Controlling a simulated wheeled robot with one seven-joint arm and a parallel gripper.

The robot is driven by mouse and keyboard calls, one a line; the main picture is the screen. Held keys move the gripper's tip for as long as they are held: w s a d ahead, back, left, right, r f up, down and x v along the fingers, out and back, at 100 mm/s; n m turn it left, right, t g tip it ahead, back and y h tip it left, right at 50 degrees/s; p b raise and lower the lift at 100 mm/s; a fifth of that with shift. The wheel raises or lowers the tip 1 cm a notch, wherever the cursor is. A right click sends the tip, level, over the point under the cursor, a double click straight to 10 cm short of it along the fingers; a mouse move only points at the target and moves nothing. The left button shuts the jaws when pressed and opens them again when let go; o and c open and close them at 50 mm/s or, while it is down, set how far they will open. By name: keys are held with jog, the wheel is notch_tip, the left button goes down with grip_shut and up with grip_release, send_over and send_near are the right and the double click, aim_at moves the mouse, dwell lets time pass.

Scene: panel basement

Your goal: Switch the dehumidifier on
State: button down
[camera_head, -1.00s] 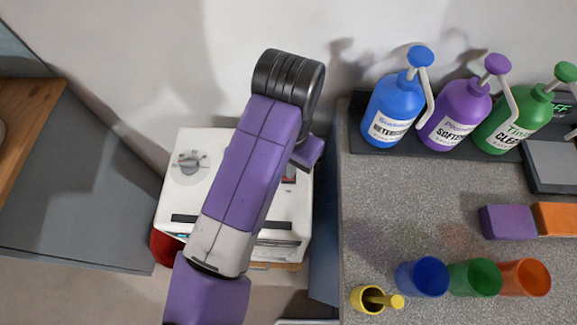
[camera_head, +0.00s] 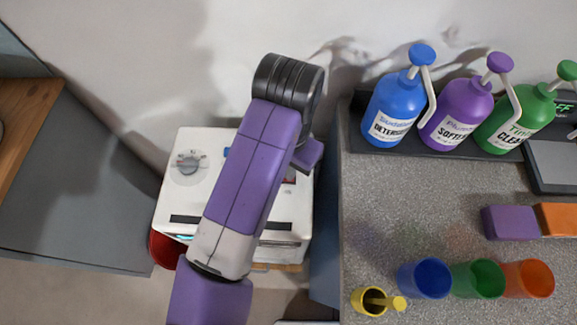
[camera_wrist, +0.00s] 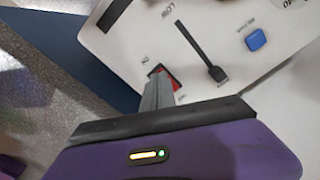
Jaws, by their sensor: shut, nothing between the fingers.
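The dehumidifier appears to be the white box (camera_head: 175,207) low against the wall, partly hidden under my arm. Its top has a grey dial (camera_head: 189,163). In the wrist view its white panel (camera_wrist: 205,20) carries a red switch (camera_wrist: 176,84), a black slotted lever or slider (camera_wrist: 203,55) and a blue button (camera_wrist: 256,39). My gripper (camera_wrist: 160,75) is shut and empty, with its tips at the red switch and covering part of it. I cannot tell whether they touch it or which way the switch is set. The arm hides the fingertips in the head view.
A speckled counter (camera_head: 380,190) stands close on the right, with blue (camera_head: 393,112), purple (camera_head: 459,115) and green (camera_head: 515,118) pump bottles, and several cups. A grey cabinet (camera_head: 80,190) stands left. A red object (camera_head: 165,249) sits by the box's lower left.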

jog(key=shift+r+p, duration=3.2)
jog(key=shift+r, duration=0.3)
jog(key=shift+f, duration=0.1)
